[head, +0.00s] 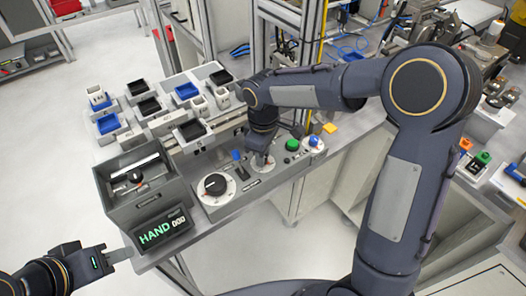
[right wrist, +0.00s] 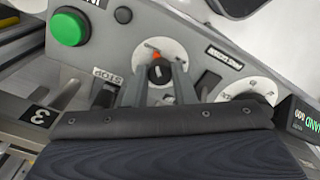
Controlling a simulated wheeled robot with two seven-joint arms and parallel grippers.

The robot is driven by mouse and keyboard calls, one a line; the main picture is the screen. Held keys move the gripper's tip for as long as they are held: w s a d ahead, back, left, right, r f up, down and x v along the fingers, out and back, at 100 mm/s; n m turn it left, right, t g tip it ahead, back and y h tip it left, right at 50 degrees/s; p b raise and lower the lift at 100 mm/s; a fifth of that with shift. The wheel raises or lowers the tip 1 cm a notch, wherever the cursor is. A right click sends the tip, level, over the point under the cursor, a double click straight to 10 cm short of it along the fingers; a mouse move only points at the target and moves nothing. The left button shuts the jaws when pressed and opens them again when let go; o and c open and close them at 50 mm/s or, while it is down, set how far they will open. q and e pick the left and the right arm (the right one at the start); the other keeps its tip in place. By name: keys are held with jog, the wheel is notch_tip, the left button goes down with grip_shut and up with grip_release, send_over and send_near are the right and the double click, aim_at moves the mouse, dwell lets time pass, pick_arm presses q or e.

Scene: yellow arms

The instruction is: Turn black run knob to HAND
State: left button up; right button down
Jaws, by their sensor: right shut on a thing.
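The black run knob (right wrist: 160,73) sits on a round white dial with an orange mark at its edge. My right gripper (right wrist: 160,84) has its two fingers on either side of the knob and is shut on it. In the head view this gripper (head: 262,160) points down at the panel and hides most of the knob.
A larger dial with a black knob (head: 215,184) is left of my right gripper. A green button (head: 292,145) and a blue button (head: 314,141) are to the right. A grey open box (head: 125,205) stands at left; several small bins are behind.

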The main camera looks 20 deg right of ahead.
jog(key=shift+w+r+n, duration=0.1)
jog(key=shift+n, duration=0.2)
jog(key=c, duration=1.2)
grip_release()
notch_tip(320, 180, up, 7)
jog(key=shift+r, duration=0.35)
